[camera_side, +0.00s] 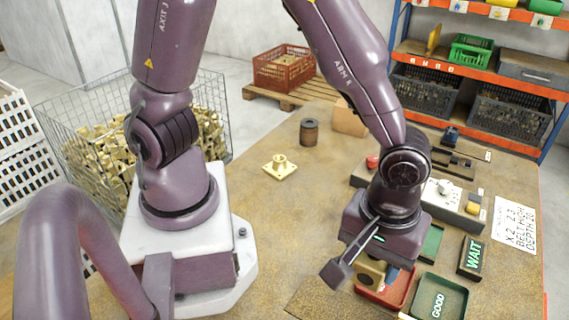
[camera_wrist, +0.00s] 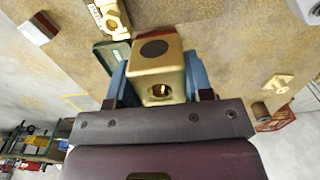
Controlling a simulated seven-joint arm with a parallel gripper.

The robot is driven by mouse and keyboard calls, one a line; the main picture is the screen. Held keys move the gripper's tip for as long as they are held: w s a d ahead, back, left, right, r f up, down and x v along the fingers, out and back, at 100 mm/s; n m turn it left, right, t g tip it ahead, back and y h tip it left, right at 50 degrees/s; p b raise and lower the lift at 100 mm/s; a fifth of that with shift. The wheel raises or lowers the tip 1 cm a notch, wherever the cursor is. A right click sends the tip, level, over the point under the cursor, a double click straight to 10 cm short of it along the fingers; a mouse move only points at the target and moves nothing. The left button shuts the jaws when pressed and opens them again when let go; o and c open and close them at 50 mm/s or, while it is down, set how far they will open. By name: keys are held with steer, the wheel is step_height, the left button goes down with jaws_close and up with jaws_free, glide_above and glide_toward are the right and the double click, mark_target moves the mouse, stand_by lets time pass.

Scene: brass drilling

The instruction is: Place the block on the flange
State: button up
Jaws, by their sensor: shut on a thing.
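The brass block (camera_wrist: 158,68) is gripped between the two blue fingers of my gripper (camera_wrist: 157,76) in the wrist view. It has a dark round spot on one face and a hole in another. In the side view the block (camera_side: 370,273) is partly hidden under my gripper (camera_side: 378,272), at the front right over or near the red tray (camera_side: 399,288). I cannot tell whether it touches the tray. The flange (camera_side: 280,167), a square brass plate with a raised round boss, lies on the table's middle, well apart from the block. It also shows at right in the wrist view (camera_wrist: 277,84).
A dark cylinder (camera_side: 309,132) and a cardboard box (camera_side: 349,118) stand behind the flange. The table around the flange is clear.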

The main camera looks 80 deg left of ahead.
steer(key=shift+w+a+r, duration=0.1)
steer(key=shift+r, duration=0.5)
steer(key=shift+w+a+r, duration=0.1)
steer(key=shift+r, duration=0.45)
steer(key=w+a+n, duration=0.1)
steer(key=a, duration=0.2)
steer(key=w+a+n, duration=0.2)
steer(key=a, duration=0.2)
steer(key=w+a+n, duration=0.2)
steer(key=a, duration=0.2)
steer(key=shift+w+a+f, duration=0.1)
steer(key=shift+w+a, duration=0.15)
steer(key=a+n, duration=0.6)
steer(key=a, duration=1)
steer(key=n, duration=0.7)
glide_above(279, 158)
step_height(279, 158, down, 9)
steer(key=shift+f, duration=0.1)
steer(key=shift+w+f, duration=0.1)
steer(key=shift+f, duration=1.85)
steer(key=shift+f, duration=0.1)
steer(key=o, duration=1.3)
